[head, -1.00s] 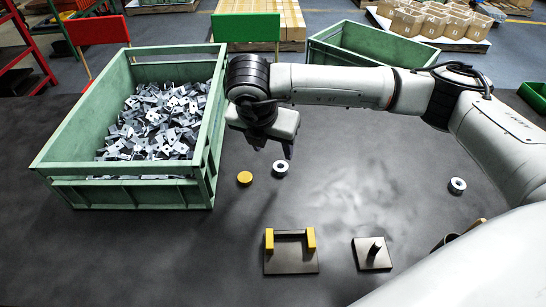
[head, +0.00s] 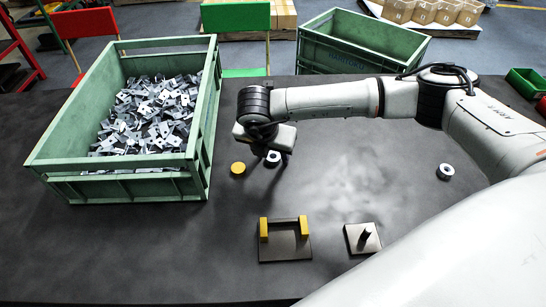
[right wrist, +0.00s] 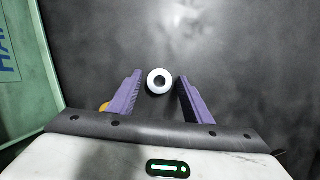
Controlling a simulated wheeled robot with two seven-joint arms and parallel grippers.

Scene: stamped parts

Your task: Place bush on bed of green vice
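A silver ring-shaped bush (head: 273,162) stands on the dark table. My right gripper (head: 271,157) is low at this bush, partly covering it. In the right wrist view the bush (right wrist: 150,82) lies between the tips of the open purple fingers (right wrist: 159,76), with a gap on each side. A second, similar ring (head: 442,175) lies farther right. A vice-like fixture (head: 285,250) with a dark base and two yellow jaws stands near the front. I see no green jaws on it. My left gripper is not in view.
A yellow disc (head: 238,168) lies just left of the bush. A green crate (head: 120,188) of metal brackets stands at the left. A square plate with a dark peg (head: 355,245) sits right of the fixture. The table between is clear.

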